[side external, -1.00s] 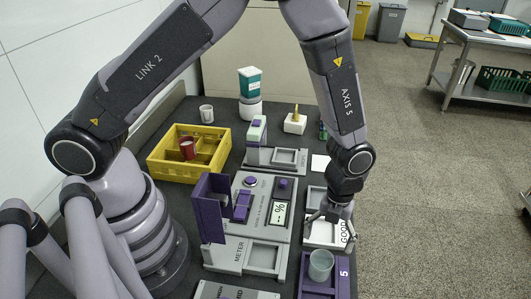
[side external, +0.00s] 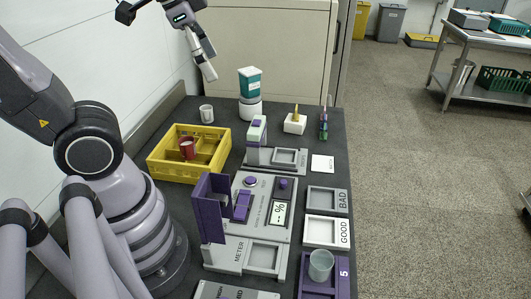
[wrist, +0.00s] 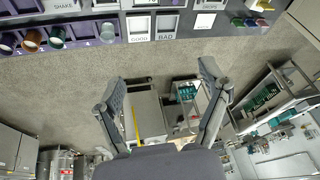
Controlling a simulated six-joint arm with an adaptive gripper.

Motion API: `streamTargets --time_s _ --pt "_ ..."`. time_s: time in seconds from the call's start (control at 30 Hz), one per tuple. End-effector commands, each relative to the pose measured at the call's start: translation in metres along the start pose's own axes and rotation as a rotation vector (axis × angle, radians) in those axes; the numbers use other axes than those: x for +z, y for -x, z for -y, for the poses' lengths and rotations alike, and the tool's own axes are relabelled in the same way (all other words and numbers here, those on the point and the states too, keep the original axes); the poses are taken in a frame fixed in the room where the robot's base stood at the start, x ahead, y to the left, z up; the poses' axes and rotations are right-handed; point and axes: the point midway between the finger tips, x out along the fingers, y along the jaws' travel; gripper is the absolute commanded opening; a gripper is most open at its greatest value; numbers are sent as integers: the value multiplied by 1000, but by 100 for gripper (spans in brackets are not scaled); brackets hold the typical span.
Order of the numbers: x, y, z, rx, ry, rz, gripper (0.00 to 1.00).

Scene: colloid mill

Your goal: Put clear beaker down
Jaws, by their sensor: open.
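The clear beaker (side external: 320,265) stands upright in the purple slot marked 5 (side external: 340,291), at the front of the table in the side view. In the wrist view a pale round shape, probably the same beaker (wrist: 107,32), sits near the top, left of the GOOD tray. My gripper (wrist: 161,78) is open in the wrist view, with nothing between its fingers. It is apart from the beaker and the floor shows behind it.
Empty GOOD (side external: 325,230) and BAD (side external: 322,199) trays lie behind the beaker. The meter (side external: 240,256) with its purple shield (side external: 208,208) stands to its left. A yellow crate (side external: 167,170) holds a red cup (side external: 187,148). Open floor lies right of the table.

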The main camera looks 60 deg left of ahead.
Motion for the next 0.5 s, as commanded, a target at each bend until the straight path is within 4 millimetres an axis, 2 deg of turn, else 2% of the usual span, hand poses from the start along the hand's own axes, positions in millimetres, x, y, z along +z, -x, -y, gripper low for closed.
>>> streamTargets --time_s 0.03,0.1,0.2,0.3,0.5 --pt "15 11 2 -31 121 -28 75" --pt "31 20 3 -59 265 -52 75" --pt "45 27 2 -82 400 -76 75" --pt "52 29 2 -91 459 -86 75" --pt "52 29 2 -91 468 -86 75"
